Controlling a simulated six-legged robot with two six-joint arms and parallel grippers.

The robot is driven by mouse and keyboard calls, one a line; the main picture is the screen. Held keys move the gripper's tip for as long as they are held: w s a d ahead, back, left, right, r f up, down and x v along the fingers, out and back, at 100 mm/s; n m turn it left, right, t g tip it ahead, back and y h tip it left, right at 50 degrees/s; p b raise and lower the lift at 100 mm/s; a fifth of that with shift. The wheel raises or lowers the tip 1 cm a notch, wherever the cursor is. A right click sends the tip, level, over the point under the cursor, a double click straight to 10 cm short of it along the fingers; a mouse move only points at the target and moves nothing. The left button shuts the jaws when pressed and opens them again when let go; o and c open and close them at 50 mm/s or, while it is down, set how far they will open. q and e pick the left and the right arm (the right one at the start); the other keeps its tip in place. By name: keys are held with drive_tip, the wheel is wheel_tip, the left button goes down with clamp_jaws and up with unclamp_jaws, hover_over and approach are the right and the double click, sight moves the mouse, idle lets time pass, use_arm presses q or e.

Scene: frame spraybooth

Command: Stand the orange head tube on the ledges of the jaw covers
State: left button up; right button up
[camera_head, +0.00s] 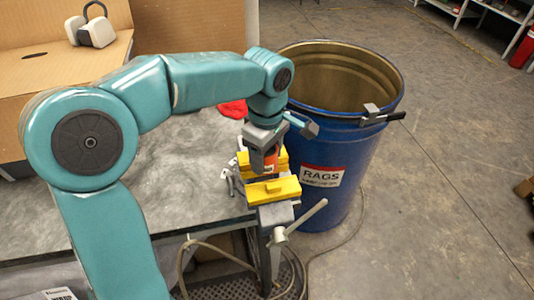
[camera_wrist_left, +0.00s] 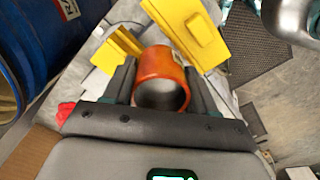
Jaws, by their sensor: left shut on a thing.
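My left gripper (camera_head: 268,167) points down over the vise and is shut on the orange head tube (camera_head: 271,160). In the left wrist view the tube (camera_wrist_left: 162,72) sits between the two dark fingers (camera_wrist_left: 160,88), its open end facing the camera. The yellow jaw covers sit on the vise, a near one (camera_head: 273,191) and a far one (camera_head: 243,161). They also show in the wrist view, as a large block (camera_wrist_left: 188,30) and a smaller one (camera_wrist_left: 116,52). The tube is at the gap between them. Whether it touches the ledges is hidden. My right gripper is not in view.
The vise (camera_head: 276,214) with its handle (camera_head: 307,213) stands at the bench corner. A blue rag drum (camera_head: 335,205) is close on the right, with a clamp (camera_head: 376,114) on its rim. A red cloth (camera_head: 234,109) lies on the grey bench (camera_head: 185,165). Cardboard boxes stand behind.

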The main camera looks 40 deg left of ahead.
use_arm(q)
drive_tip(key=shift+w, duration=0.15)
drive_tip(key=shift+s+d+r, duration=0.1)
drive_tip(key=shift+s+d, duration=0.05)
drive_tip(key=shift+s, duration=0.1)
drive_tip(key=shift+w, duration=0.25)
drive_tip(key=shift+s, duration=0.2)
drive_tip(key=shift+w+f+b, duration=0.15)
drive_tip(key=shift+f+b, duration=0.2)
drive_tip(key=shift+f, duration=0.2)
drive_tip(key=shift+f, duration=0.15)
drive_tip(key=shift+f, duration=0.1)
